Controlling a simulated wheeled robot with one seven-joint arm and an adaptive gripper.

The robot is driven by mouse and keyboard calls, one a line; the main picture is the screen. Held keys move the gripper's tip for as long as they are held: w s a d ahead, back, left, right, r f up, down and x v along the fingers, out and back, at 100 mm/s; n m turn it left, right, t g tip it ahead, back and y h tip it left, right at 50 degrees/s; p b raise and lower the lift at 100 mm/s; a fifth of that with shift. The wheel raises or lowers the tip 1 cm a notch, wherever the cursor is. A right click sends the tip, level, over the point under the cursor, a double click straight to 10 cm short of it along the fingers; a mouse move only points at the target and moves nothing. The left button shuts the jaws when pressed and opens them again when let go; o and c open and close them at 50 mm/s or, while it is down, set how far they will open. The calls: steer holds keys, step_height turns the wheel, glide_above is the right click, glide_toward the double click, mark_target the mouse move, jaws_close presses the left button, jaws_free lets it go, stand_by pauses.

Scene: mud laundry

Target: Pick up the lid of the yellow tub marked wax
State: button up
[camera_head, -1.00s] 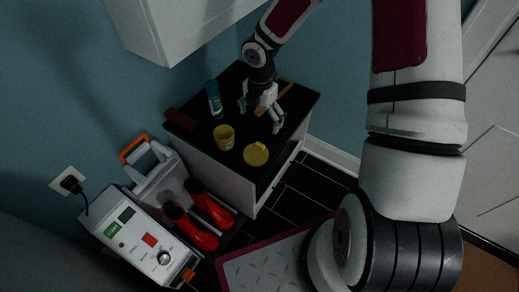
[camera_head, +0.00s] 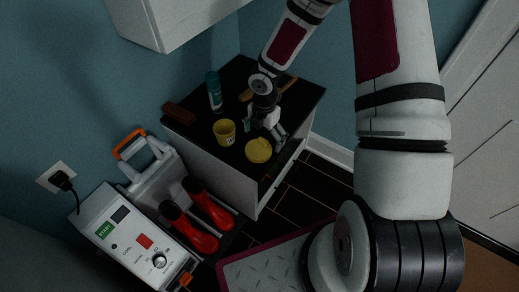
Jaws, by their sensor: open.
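The yellow tub (camera_head: 224,133) stands upright and open on the black top of a low cabinet. A mark on its side is too small to read. The round yellow lid (camera_head: 258,151) lies on the cabinet top to the right of the tub, near the front edge. My gripper (camera_head: 267,136) is open, pointing down just behind and above the lid. One finger is close to the lid's far rim and the other is to its right. I cannot tell whether either finger touches the lid.
A teal can (camera_head: 214,92) and a brown brush (camera_head: 179,113) stand behind and left on the cabinet (camera_head: 203,155). A wooden item lies behind my arm.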

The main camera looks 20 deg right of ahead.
steer(key=shift+f, duration=0.9)
steer(key=shift+r, duration=0.1)
steer(key=c, duration=1)
steer(key=shift+c, duration=0.2)
steer(key=shift+a+r, duration=0.1)
